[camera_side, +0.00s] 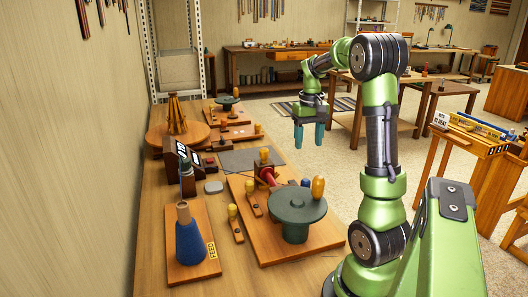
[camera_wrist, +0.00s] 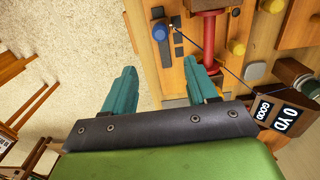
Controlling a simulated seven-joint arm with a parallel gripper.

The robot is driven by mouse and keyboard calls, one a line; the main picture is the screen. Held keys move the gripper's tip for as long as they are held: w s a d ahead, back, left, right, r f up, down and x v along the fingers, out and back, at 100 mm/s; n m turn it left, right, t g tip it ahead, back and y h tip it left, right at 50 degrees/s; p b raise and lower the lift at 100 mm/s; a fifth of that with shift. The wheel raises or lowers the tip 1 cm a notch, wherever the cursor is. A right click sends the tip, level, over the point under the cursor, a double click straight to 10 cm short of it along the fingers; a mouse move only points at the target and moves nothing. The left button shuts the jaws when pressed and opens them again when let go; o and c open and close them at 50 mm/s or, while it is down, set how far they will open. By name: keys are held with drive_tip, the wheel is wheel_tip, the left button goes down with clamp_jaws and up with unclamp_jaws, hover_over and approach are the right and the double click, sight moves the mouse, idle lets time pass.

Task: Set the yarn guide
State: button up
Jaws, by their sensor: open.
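My gripper (camera_side: 309,134) is open and empty, raised above the right edge of the bench; its two teal fingers also show wide apart in the wrist view (camera_wrist: 162,88). In the wrist view a blue knob (camera_wrist: 161,32) stands beside a dark slotted bar (camera_wrist: 164,52) on the winder board, ahead of the fingers and apart from them. I cannot tell for sure that this is the yarn guide. A thin dark yarn (camera_wrist: 222,66) runs from near the knob to the counter (camera_wrist: 280,112), which reads 0 YD and GOOD. A red spool (camera_wrist: 208,30) lies to the right.
The winder board (camera_side: 262,243) carries a green disc (camera_side: 298,205) with an orange handle (camera_side: 318,187) and several yellow knobs. A blue yarn cone (camera_side: 189,242) stands on the FEED board (camera_side: 176,279) at front left. The wall borders the bench on the left.

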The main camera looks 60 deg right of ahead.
sight(305, 179)
wheel_tip(305, 179, down, 15)
drive_tip(key=shift+f, duration=0.15)
idle(0.4)
clamp_jaws()
